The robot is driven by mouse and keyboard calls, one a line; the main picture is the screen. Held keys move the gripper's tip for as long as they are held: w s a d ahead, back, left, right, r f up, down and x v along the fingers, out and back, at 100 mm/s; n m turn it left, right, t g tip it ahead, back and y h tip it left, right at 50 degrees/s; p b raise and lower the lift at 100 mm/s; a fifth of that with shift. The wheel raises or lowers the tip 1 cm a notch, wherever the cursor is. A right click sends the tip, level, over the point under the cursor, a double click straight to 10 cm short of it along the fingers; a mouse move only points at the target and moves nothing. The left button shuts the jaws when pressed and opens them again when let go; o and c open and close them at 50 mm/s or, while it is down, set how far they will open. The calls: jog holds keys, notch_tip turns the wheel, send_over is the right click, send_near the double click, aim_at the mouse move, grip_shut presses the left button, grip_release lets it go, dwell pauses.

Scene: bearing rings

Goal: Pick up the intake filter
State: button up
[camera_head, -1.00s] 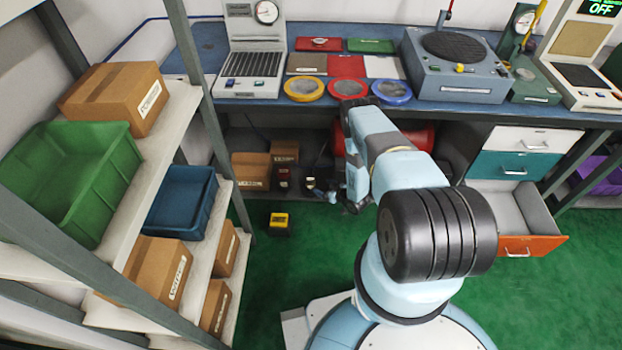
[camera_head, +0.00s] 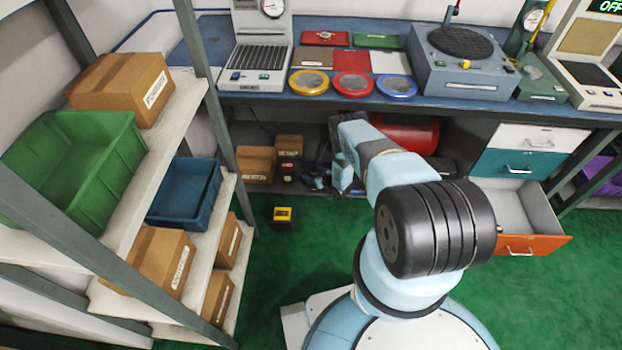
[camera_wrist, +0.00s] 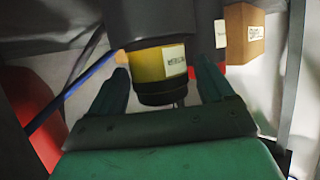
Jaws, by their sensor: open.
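In the wrist view a yellow-banded cylinder with a dark lower rim (camera_wrist: 152,64) and a white label hangs between the fingers of my gripper (camera_wrist: 160,88). It looks like the intake filter, but the label is too blurred to read surely. The fingers are spread on either side of it, and I cannot tell whether either touches it. Its upper part runs into a dark body above. In the head view my gripper (camera_head: 341,178) is low under the bench, partly hidden by my arm, and the yellow-banded cylinder cannot be made out.
A red tank (camera_head: 410,136) lies behind my arm, and cardboard boxes (camera_head: 254,164) stand left of my gripper. The orange drawer (camera_head: 536,244) is open at right. A small yellow-topped box (camera_head: 282,216) sits on the green floor.

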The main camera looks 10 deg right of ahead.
jog(key=shift+w+a+f, duration=0.25)
jog(key=shift+w, duration=0.25)
jog(key=c, duration=1.1)
